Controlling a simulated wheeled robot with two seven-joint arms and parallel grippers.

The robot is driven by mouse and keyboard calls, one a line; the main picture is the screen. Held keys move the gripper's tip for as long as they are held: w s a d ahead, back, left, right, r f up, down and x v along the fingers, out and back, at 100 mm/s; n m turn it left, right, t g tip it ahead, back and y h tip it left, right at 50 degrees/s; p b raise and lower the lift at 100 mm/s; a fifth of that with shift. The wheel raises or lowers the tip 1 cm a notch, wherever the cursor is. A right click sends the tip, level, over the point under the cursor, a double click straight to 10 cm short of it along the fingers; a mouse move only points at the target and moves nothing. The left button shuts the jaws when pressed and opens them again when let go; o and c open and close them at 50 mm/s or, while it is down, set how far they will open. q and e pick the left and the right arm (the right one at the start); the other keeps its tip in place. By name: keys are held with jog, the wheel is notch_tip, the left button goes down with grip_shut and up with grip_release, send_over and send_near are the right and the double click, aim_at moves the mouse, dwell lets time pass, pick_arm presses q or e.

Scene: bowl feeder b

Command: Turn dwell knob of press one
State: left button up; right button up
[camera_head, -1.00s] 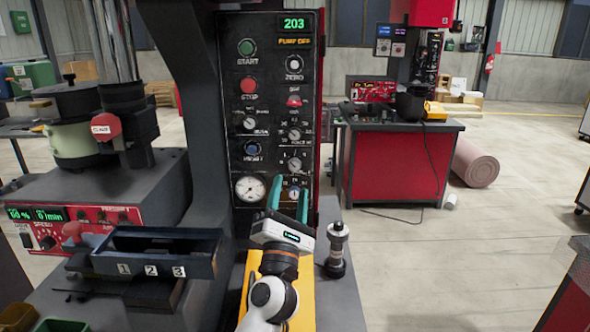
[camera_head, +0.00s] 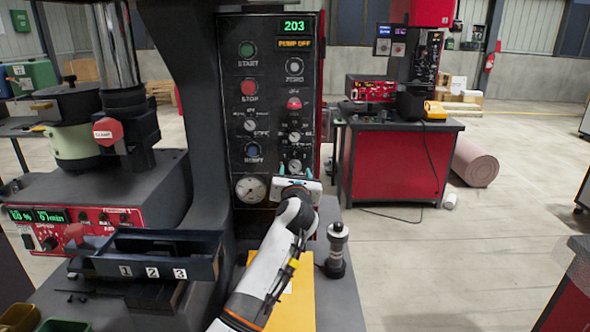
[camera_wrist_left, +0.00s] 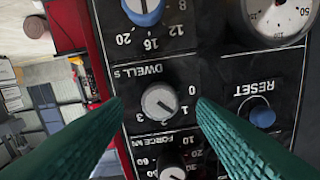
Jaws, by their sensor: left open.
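In the head view the dwell knob (camera_head: 295,165) is on the black press panel (camera_head: 268,110), just above my left gripper body. My left gripper (camera_wrist_left: 158,103) is open, with one green finger on each side of the knob and dark gaps between. The fingers are mostly hidden in the head view (camera_head: 296,175). My right gripper is not in view.
Close by are a force knob (camera_wrist_left: 172,172), a blue-capped knob (camera_wrist_left: 143,8), a blue reset button (camera_wrist_left: 262,117) and a gauge (camera_head: 251,189). A dark cylindrical fitting (camera_head: 336,250) stands right of my arm. A numbered tray (camera_head: 150,258) is at left.

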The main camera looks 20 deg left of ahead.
aim_at(295, 166)
pick_arm(q)
jog(key=shift+x, duration=1.2)
jog(key=shift+c, duration=0.2)
jog(key=c, duration=0.9)
jog(key=shift+r+m+p, duration=0.1)
jog(key=shift+m+p, duration=0.2)
jog(key=shift+p, duration=0.3)
jog(key=shift+c, duration=0.2)
jog(key=m+p, duration=0.9)
jog(key=p, duration=0.3)
jog(key=shift+d, duration=0.1)
jog(key=m+p, duration=0.3)
jog(key=m, duration=0.1)
jog(key=shift+s+m, duration=0.1)
jog(key=shift+m, duration=0.2)
jog(key=shift+f+m+h+p, duration=0.15)
jog(key=shift+m+p, duration=0.55)
jog(key=shift+m, duration=0.35)
jog(key=shift+f+m+h+p, duration=0.15)
jog(key=shift+m+p, duration=0.5)
jog(key=shift+m, duration=0.4)
